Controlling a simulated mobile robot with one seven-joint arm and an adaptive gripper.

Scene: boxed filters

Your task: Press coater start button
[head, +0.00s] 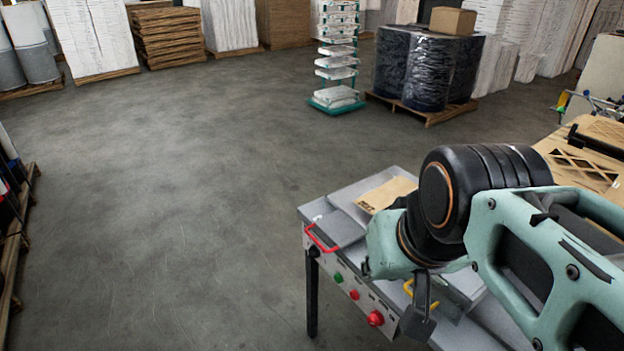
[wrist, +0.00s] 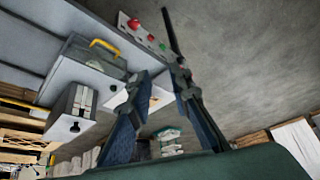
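The coater (head: 322,262) is a grey bench machine whose front panel carries a green button (head: 338,278), a small red button (head: 354,295) and a larger red knob (head: 375,319). The panel labels are too small to read. In the wrist view the panel appears turned over, with the green button (wrist: 162,46) nearest the fingers and the red knob (wrist: 134,24) farther off. My gripper (head: 418,318) hangs by the panel, right of the red knob, partly hidden by my arm. In the wrist view its fingers (wrist: 163,75) are apart with nothing between them, and no button is seen touched.
A red handle (head: 320,238) sticks out at the coater's left end, and a yellow handle (head: 408,287) is close to my gripper. Brown card (head: 386,194) lies on top. The floor (head: 200,220) left of the coater is clear. Wrapped drums (head: 425,75) stand behind.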

